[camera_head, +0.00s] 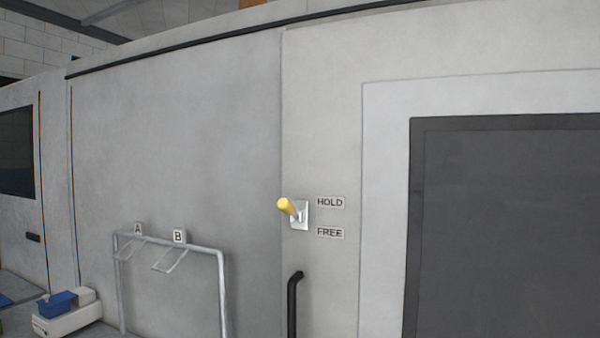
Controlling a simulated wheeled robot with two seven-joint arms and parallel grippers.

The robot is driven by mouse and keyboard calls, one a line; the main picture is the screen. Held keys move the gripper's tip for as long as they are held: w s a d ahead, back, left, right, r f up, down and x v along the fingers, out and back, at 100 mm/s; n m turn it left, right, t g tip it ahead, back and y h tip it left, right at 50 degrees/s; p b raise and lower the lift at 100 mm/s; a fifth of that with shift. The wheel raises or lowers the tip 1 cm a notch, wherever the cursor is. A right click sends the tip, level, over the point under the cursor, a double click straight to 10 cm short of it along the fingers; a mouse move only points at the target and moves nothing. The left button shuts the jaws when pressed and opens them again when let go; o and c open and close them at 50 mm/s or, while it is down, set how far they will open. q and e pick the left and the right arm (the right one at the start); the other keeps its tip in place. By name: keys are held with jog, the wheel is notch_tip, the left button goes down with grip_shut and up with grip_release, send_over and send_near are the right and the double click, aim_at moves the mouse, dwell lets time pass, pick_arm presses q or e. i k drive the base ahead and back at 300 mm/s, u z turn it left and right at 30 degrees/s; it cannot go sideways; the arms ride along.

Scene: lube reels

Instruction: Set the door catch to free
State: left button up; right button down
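The door catch is a small lever with a yellow knob (285,206) on a pale metal plate (302,216), fixed to the grey door panel. The lever sticks out to the left and tilts upward, nearer the height of the HOLD label (330,202) than that of the FREE label (330,233) below it. Both labels are to the right of the plate. Neither of my grippers shows in the head view.
A black vertical handle (293,305) is below the catch. A metal rail frame (222,290) with hooks marked A and B stands to the left. A blue bin (58,304) sits at lower left. A large dark window (505,230) is at right. The space before the catch looks clear.

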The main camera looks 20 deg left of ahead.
aim_at(284, 204)
jog(key=k, duration=0.55)
jog(key=u, duration=0.85)
jog(key=i, duration=1)
jog(key=z, duration=0.25)
